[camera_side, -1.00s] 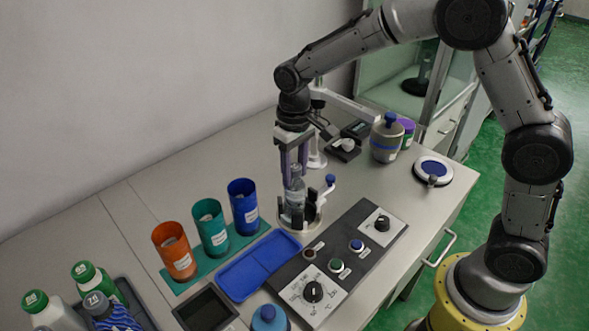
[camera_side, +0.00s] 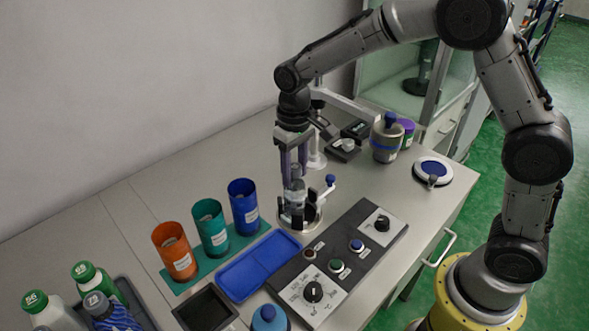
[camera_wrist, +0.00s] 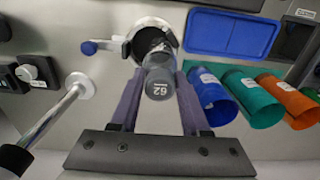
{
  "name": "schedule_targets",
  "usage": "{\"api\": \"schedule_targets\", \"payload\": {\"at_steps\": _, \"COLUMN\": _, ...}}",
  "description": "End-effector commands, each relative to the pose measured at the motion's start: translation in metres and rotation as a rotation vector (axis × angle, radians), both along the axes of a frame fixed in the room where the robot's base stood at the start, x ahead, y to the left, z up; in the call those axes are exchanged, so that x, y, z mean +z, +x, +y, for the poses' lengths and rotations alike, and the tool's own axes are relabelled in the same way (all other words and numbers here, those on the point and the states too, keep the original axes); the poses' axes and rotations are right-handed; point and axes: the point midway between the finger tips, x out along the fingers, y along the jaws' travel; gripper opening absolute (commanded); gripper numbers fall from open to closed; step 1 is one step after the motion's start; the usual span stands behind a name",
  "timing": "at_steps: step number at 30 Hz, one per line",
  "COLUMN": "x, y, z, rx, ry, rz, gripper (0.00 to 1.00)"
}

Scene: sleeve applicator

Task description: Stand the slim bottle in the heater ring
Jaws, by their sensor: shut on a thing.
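The slim bottle (camera_side: 296,186) is clear with a grey cap marked 62, which shows in the wrist view (camera_wrist: 158,84). It looks upright, with its lower end inside the heater ring (camera_side: 300,217), a round holder with dark upright jaws and a blue-knobbed lever. My gripper (camera_side: 294,167) points down with its purple fingers shut on the bottle's upper part. In the wrist view the fingers of my gripper (camera_wrist: 158,86) flank the cap, and the ring (camera_wrist: 150,34) surrounds the bottle's far end. The bottle's base is hidden by the jaws, so I cannot tell whether it touches the bottom.
A blue tray (camera_side: 258,265) lies in front of the ring. Orange (camera_side: 174,251), teal (camera_side: 211,228) and blue (camera_side: 243,207) cups stand to the left. A control panel (camera_side: 338,266) with knobs lies at the right front. A post stands close behind the ring.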

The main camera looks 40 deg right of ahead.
Motion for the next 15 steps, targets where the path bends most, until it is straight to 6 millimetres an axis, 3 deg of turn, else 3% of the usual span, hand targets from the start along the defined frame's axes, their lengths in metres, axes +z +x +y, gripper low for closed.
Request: {"api": "schedule_targets", "payload": {"at_steps": 15, "x": 0.0073, "y": 0.0011, "z": 0.0002, "rx": 0.0, "ry": 0.001, "rz": -0.005, "gripper": 0.0}}
